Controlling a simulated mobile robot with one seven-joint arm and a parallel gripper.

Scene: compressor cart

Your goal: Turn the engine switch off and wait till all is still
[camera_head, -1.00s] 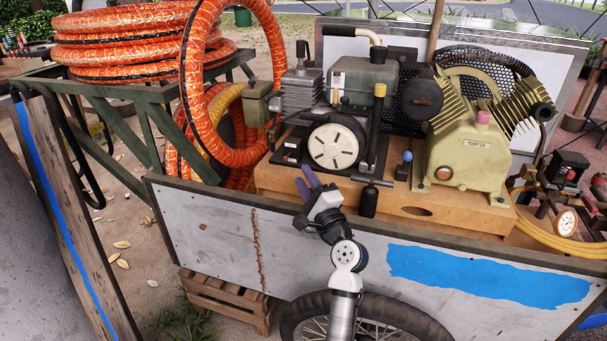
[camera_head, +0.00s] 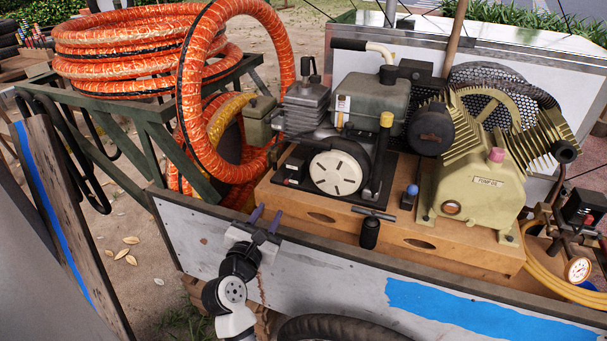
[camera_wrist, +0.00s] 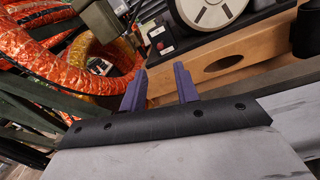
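The engine (camera_head: 352,140), with a grey tank and a cream round recoil cover, stands on a wooden base in the cart. A small black box (camera_head: 292,170) with a red spot, which looks like the engine switch, sits left of the cover. The box (camera_wrist: 158,36) also shows in the wrist view, with red and pale marks; its switch position is too small to tell. My gripper (camera_head: 266,217) is at the cart's front panel, below and left of the box and apart from it. Its two purple fingers (camera_wrist: 160,78) are spread with nothing between them.
The cart's front panel (camera_head: 345,268) edge runs between my arm and the engine base. Orange hose coils (camera_head: 215,130) on a green frame stand left. A black T-handle (camera_head: 371,228) is at the wooden base's front. The yellow-green pump (camera_head: 478,190) and a gauge (camera_head: 578,270) are right.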

